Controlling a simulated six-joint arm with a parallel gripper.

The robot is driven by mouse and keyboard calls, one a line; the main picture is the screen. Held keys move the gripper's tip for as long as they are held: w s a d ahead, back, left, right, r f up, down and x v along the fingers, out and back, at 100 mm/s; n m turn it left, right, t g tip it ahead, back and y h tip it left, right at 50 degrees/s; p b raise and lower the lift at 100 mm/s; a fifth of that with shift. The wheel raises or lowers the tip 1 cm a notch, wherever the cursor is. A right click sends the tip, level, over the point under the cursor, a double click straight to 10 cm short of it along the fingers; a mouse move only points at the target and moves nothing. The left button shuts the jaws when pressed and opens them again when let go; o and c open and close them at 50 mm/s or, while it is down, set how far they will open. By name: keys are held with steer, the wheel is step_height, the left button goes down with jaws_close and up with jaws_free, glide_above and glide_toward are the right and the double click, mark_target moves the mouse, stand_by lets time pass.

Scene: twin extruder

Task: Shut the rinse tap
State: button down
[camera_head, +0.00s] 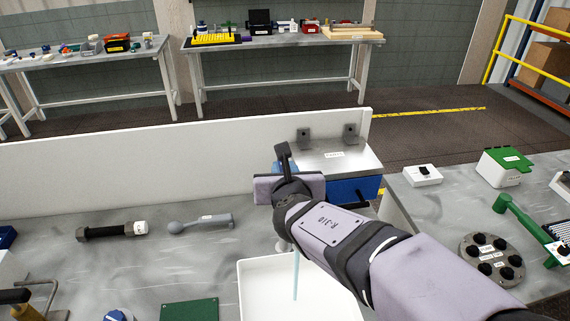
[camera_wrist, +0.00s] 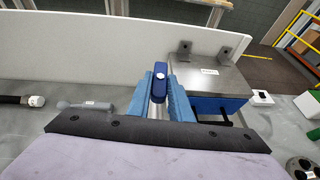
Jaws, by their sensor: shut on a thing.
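The rinse tap has a dark blue lever handle (camera_wrist: 159,78) with a pale round cap, seen in the wrist view. My gripper (camera_wrist: 160,97) has its two light blue fingers on either side of this handle and is shut on it. In the head view my wrist and arm hide the handle and most of the tap. A thin light blue stream of water (camera_head: 295,276) shows below my arm, falling into the white basin (camera_head: 262,260). The tap's outlet is mostly hidden.
A low white wall (camera_head: 130,160) runs behind the tap. A metal-topped unit with a blue front (camera_head: 345,190) stands close to its right. A grey tool (camera_head: 200,223) and a black bar with a white end (camera_head: 105,232) lie on the bench to the left.

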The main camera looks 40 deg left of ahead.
steer(key=h+p, duration=0.1)
steer(key=m+t+p, duration=0.1)
steer(key=m+h+p, duration=0.1)
steer(key=shift+s+a+r+h, duration=0.25)
steer(key=shift+a+h, duration=0.05)
steer(key=shift+a, duration=0.05)
steer(key=m+h+p, duration=0.1)
steer(key=m+t+h+p, duration=0.1)
steer(key=m+p, duration=0.1)
steer(key=shift+s+a+f+t+h, duration=0.1)
steer(key=shift+a+t+h, duration=0.2)
steer(key=shift+h, duration=0.1)
steer(key=m+h+p, duration=0.3)
steer(key=h+p, duration=0.1)
steer(key=shift+a+f+m, duration=0.1)
steer(key=shift+a+m, duration=0.25)
steer(key=shift+m, duration=0.05)
steer(key=shift+h+p, duration=0.3)
steer(key=shift+a+m+h+p, duration=0.25)
steer(key=shift+m+h+p, duration=0.95)
steer(key=shift+h+p, duration=0.15)
steer(key=c, duration=1.6)
jaws_free()
